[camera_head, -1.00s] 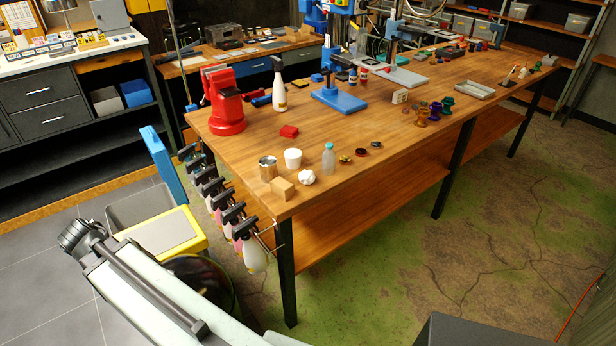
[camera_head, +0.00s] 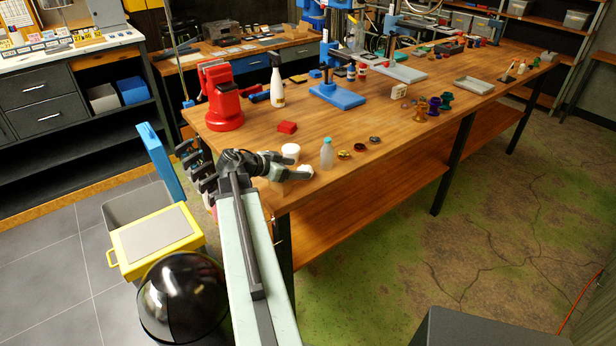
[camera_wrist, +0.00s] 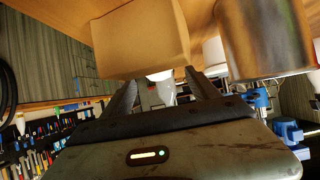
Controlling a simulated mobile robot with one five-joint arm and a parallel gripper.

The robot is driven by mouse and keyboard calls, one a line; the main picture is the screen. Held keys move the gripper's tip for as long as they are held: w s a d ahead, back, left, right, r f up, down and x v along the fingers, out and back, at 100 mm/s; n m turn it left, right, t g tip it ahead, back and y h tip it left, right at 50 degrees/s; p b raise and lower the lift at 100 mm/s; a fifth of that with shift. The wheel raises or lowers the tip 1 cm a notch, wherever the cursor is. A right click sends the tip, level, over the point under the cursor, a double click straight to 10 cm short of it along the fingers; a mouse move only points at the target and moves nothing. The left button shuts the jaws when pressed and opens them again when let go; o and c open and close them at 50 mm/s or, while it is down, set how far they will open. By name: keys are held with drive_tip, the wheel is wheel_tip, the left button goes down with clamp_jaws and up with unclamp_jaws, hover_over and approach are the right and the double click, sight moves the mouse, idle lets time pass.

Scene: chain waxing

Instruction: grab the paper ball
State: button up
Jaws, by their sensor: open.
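The white paper ball (camera_head: 305,169) lies near the front edge of the workbench, at the fingertips of my gripper (camera_head: 298,170) in the head view. Contact between them cannot be told. In the wrist view, which looks upside down, my open gripper (camera_wrist: 161,90) has its two dark fingers apart. A white patch, likely the paper ball (camera_wrist: 159,76), shows between them, partly hidden by a wooden block (camera_wrist: 140,40).
A metal can (camera_wrist: 265,38) is close beside the fingers in the wrist view. A white cup (camera_head: 290,152) and a clear bottle (camera_head: 327,155) stand by the ball. Small round parts (camera_head: 360,147) lie right of the bottle. A red vise (camera_head: 220,100) stands further back.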

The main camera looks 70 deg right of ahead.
drive_tip(key=b+x, duration=0.3)
drive_tip(key=x, duration=0.4)
drive_tip(key=shift+s+d+f+b, duration=0.1)
drive_tip(key=shift+s+d+b, duration=0.1)
drive_tip(key=shift+s+b, duration=0.1)
drive_tip(key=c, duration=1.4)
